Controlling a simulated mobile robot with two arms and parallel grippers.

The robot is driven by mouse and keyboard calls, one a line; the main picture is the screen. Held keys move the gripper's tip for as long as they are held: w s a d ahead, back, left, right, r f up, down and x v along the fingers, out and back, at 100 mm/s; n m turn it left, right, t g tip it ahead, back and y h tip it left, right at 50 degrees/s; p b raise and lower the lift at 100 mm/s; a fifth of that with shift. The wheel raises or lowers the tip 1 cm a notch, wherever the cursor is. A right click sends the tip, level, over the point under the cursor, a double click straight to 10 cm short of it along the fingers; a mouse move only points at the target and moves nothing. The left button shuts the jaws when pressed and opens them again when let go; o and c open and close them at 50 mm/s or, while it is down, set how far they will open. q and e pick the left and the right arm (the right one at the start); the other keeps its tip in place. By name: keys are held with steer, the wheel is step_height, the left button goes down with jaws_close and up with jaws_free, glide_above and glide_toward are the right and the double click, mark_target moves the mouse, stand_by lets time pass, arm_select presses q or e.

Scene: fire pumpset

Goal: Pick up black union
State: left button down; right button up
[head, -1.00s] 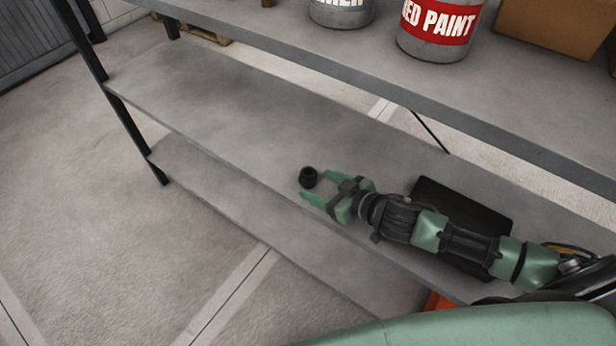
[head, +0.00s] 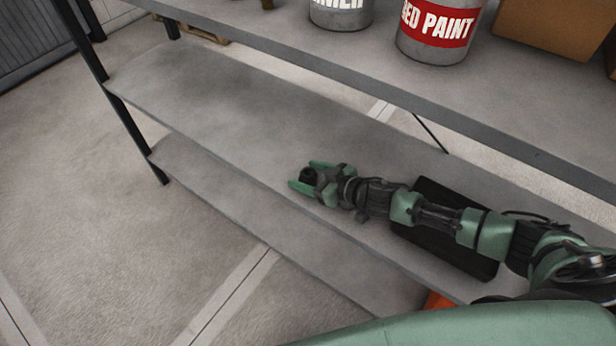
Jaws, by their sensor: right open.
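The black union (head: 308,174) is a small dark ring-like fitting on the middle grey shelf (head: 220,110), near its front edge. My right gripper (head: 305,176) is open, with its green fingers on either side of the union. The union sits between the fingers; whether either finger touches it cannot be told. My left gripper is not in view.
A black flat box or case (head: 440,252) lies on the same shelf, partly under my right arm. A paint can with a red label (head: 437,30), another can (head: 341,12) and a cardboard box (head: 553,28) stand on the shelf above. The shelf's left part is clear.

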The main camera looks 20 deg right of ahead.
jaws_close()
steer(key=shift+r, duration=0.15)
